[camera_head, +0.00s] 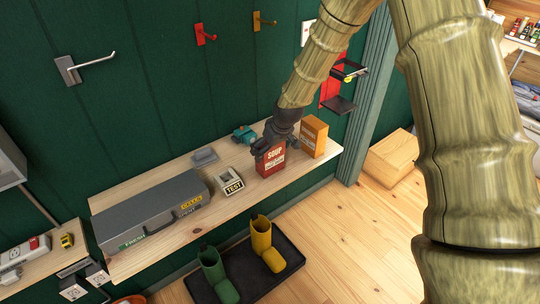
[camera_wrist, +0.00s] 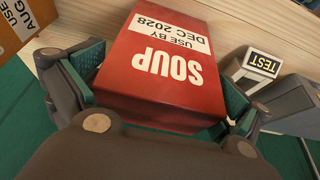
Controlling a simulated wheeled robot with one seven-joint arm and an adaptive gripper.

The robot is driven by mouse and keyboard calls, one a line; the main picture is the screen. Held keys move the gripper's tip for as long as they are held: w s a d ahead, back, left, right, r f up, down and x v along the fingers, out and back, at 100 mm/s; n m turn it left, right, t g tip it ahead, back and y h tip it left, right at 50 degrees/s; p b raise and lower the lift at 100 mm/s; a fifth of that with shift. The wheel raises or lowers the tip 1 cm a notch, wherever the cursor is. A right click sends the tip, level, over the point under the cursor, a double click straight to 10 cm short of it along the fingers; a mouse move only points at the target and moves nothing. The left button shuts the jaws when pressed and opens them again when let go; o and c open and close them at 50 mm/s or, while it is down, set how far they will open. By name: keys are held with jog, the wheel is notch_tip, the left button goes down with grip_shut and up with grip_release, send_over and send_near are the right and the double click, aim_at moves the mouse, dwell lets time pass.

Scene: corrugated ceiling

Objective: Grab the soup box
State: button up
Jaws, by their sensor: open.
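The red soup box (camera_head: 271,161) stands on the wooden shelf (camera_head: 215,181), with white "SOUP" lettering and a "USE BY DEC 2028" label. In the wrist view the soup box (camera_wrist: 160,65) fills the middle, its lettering upside down. My gripper (camera_head: 268,145) is at the box from above in the head view and hides its upper part. In the wrist view my gripper (camera_wrist: 165,95) is open, with one green-padded finger on each side of the box. The left pad is close to the box side; I cannot tell whether either pad touches it.
An orange-brown box (camera_head: 313,137) stands right of the soup box. A small "TEST" holder (camera_head: 231,181), a teal item (camera_head: 244,134) and a grey case (camera_head: 150,212) are to the left. Boots (camera_head: 262,240) stand in a black tray (camera_head: 290,252) below the shelf.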

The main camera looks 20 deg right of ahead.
jog(key=c, duration=1.1)
